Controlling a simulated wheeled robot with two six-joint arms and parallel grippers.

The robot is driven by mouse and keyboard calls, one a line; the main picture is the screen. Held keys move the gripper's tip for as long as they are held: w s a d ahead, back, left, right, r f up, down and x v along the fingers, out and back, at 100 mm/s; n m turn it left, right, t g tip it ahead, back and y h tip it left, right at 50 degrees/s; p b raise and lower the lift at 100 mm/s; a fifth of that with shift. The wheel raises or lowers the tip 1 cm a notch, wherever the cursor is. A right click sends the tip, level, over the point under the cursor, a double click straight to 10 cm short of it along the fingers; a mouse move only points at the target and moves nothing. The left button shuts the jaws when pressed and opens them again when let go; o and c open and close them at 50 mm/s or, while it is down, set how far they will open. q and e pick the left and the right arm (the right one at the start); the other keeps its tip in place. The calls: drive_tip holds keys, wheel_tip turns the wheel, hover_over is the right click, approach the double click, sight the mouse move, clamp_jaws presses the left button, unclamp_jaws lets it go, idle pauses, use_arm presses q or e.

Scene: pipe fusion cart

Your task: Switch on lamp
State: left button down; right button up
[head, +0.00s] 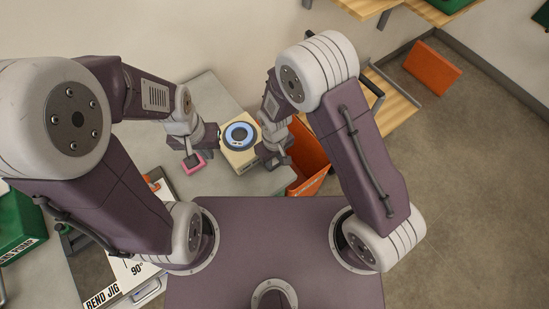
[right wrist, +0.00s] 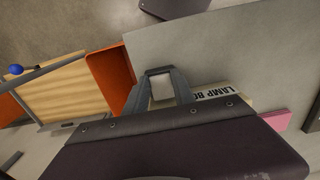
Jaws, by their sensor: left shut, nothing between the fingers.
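The lamp box (head: 239,157) is a beige box with a blue-lit ring (head: 239,135) on top, on the grey table in the head view. Part of it, with the lettering "LAMP BO", shows in the right wrist view (right wrist: 212,94), partly hidden by my gripper. My right gripper (head: 272,160) is close beside the box's right side; contact cannot be told. Its fingers (right wrist: 160,77) frame a pale patch in the right wrist view, and I cannot tell whether it is held. My left gripper (head: 190,157) is shut and empty, pointing down at a pink block (head: 194,167) left of the box.
An orange bin (head: 309,160) stands just right of the lamp box, close to my right gripper, with a wooden shelf (head: 396,95) beyond. A green case (head: 18,230) and the bend jig (head: 118,294) are at the left. Bare grey table (head: 207,95) lies behind the box.

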clamp_jaws()
drive_tip(key=shift+w+a+r+g+p, duration=0.1)
drive_tip(key=shift+r+g+p, duration=0.2)
drive_tip(key=shift+p, duration=0.3)
drive_tip(key=shift+w+g+h, duration=0.1)
drive_tip(key=shift+g+h, duration=0.2)
drive_tip(key=shift+h, duration=0.2)
drive_tip(key=shift+w+a+f+g+h, duration=0.2)
drive_tip(key=shift+g+h, duration=0.2)
drive_tip(key=shift+g, duration=0.2)
drive_tip(key=shift+r+g, duration=0.15)
drive_tip(key=shift+g, duration=0.15)
drive_tip(key=o, duration=1)
unclamp_jaws()
